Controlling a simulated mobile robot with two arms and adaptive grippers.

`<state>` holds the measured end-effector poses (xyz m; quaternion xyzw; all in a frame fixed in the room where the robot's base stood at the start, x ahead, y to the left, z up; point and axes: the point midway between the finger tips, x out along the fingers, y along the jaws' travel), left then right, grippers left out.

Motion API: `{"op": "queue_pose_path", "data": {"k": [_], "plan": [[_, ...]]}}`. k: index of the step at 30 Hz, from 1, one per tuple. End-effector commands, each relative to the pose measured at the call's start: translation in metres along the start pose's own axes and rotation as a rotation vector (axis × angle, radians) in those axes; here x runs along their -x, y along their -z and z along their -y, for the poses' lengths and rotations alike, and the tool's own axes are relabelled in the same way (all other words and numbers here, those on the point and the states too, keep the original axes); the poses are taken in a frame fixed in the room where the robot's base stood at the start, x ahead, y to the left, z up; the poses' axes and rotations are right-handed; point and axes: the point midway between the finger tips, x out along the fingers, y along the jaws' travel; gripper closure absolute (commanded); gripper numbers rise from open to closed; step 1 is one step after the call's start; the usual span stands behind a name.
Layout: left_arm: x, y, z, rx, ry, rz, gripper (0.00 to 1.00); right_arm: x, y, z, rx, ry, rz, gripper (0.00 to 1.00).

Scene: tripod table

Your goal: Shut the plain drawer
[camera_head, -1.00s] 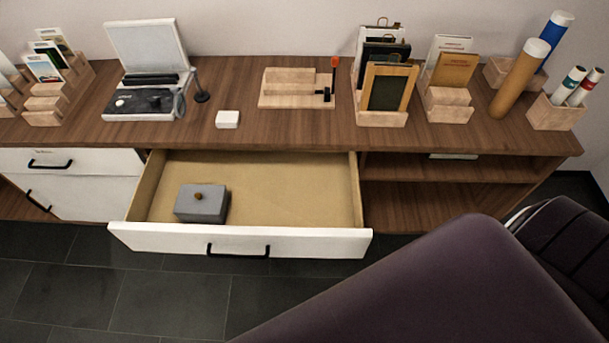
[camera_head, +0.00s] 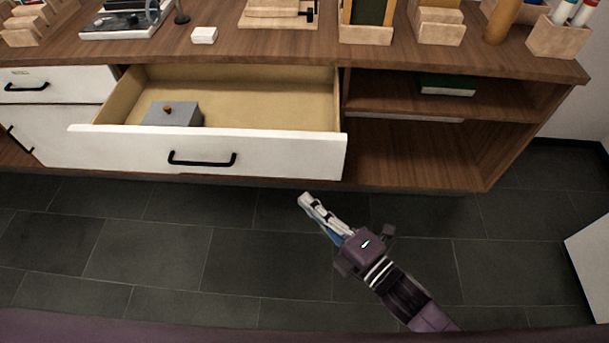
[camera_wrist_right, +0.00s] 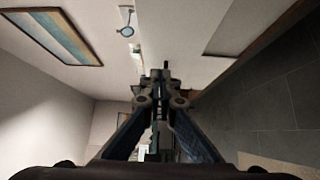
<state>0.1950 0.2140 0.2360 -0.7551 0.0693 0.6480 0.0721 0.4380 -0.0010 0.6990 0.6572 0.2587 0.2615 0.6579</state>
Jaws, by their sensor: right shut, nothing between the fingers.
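The plain drawer (camera_head: 285,150) is pulled out of the wooden cabinet in the head view. It has a white front and a black bar handle (camera_head: 202,159). A grey box with a small knob (camera_head: 173,114) lies inside it at the left. My right gripper (camera_head: 304,198) is shut and empty. In the picture it is below the right end of the drawer front, apart from it, pointing up and left. In the right wrist view its fingers (camera_wrist_right: 158,75) meet at the tips. My left gripper is not in view.
The cabinet top (camera_head: 215,60) holds several wooden stands, a white block (camera_head: 204,35) and other items. Open shelves (camera_head: 420,150) lie to the right of the drawer. A shut white drawer with a label (camera_head: 60,84) is at the left. The dark tiled floor in front is clear.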

Motion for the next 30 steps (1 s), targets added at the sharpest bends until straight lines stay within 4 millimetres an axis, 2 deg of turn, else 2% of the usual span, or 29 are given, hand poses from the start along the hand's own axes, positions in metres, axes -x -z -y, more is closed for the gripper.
{"op": "queue_pose_path", "data": {"k": [5, 16, 21, 30], "plan": [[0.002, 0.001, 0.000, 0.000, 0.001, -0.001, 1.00, -0.022, 0.000, -0.003, 0.002, -0.005, 0.000, 1.00], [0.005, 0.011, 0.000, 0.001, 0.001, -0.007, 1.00, -0.101, -0.001, -0.002, -0.001, -0.003, 0.001, 1.00], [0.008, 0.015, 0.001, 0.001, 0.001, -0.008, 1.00, -0.117, -0.019, -0.001, 0.002, 0.001, 0.002, 1.00], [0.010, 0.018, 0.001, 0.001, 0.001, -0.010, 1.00, -0.126, -0.029, 0.000, -0.002, 0.002, 0.002, 1.00]]}}
